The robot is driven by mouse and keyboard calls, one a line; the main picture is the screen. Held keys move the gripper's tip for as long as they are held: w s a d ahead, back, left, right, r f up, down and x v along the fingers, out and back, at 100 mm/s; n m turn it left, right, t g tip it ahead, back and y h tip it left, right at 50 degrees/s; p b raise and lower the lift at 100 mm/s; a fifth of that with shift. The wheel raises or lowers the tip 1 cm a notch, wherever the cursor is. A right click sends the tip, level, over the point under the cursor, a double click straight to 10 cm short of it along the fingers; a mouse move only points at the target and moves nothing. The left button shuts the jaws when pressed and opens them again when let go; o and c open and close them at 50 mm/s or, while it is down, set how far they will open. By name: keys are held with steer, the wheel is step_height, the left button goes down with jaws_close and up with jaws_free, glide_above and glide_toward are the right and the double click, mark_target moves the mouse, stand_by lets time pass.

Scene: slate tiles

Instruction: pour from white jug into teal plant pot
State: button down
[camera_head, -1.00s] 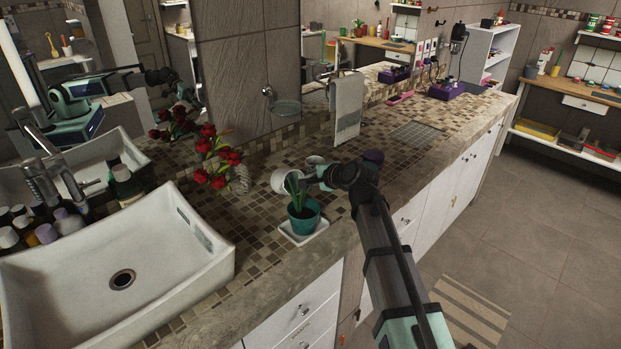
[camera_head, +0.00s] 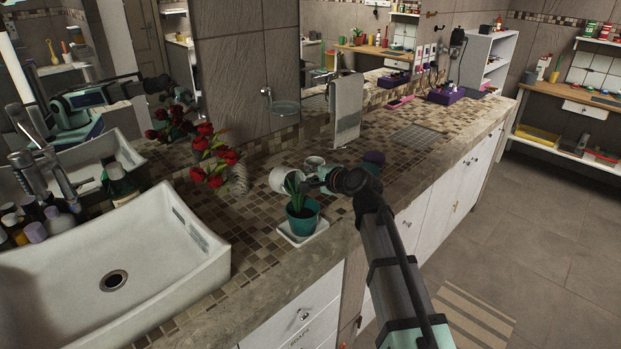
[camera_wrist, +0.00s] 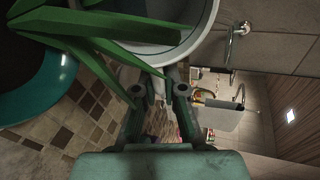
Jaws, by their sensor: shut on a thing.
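The teal plant pot (camera_head: 302,221) holds a green plant (camera_head: 295,194) and stands on a white square saucer (camera_head: 312,236) near the counter's front edge. The white jug (camera_head: 280,180) is just behind the pot, and appears tilted. My gripper (camera_head: 318,180) is shut on the jug from its right side. In the wrist view, the jug (camera_wrist: 192,38) is above the fingers of my gripper (camera_wrist: 162,92), with leaves (camera_wrist: 85,25) crossing in front of it. The pot's teal rim (camera_wrist: 58,88) is at the left. I cannot see any liquid falling.
A light grey cup (camera_head: 314,162) stands behind my gripper, and a dark purple pot (camera_head: 374,157) to its right. Red flowers in a vase (camera_head: 238,178) stand left of the jug. The white sink (camera_head: 150,262) is at the left. The tiled counter farther right is mostly clear.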

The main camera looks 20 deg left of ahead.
steer(key=shift+s+d+t+y+b, duration=0.2)
steer(key=shift+t+y+b, duration=0.45)
steer(key=shift+b, duration=2.35)
steer(key=shift+s+d+r+t+y+b, duration=0.1)
steer(key=shift+d+r+t+y+b, duration=0.4)
steer(key=shift+b, duration=2.4)
steer(key=shift+s+a+f+t+y+b, duration=0.2)
steer(key=shift+y+b, duration=0.55)
steer(key=shift+b, duration=2.15)
steer(key=shift+w+r+p, duration=0.1)
steer(key=shift+r+p, duration=0.2)
steer(key=shift+p, duration=0.6)
steer(key=shift+r+p, duration=0.1)
steer(key=shift+p, duration=0.9)
steer(key=g+h+p, duration=0.1)
steer(key=h+p, duration=0.1)
steer(key=p, duration=0.7)
steer(key=r+g+h+p, duration=0.1)
steer(key=p, duration=0.9)
steer(key=shift+g+h, duration=0.35)
steer(key=shift+h, duration=0.05)
steer(key=h+p, duration=0.1)
steer(key=p, duration=0.2)
steer(key=shift+g, duration=0.3)
steer(key=shift+p, duration=0.4)
steer(key=p, duration=0.3)
steer(key=shift+r+g+h, duration=0.25)
steer(key=shift+g+h, duration=0.05)
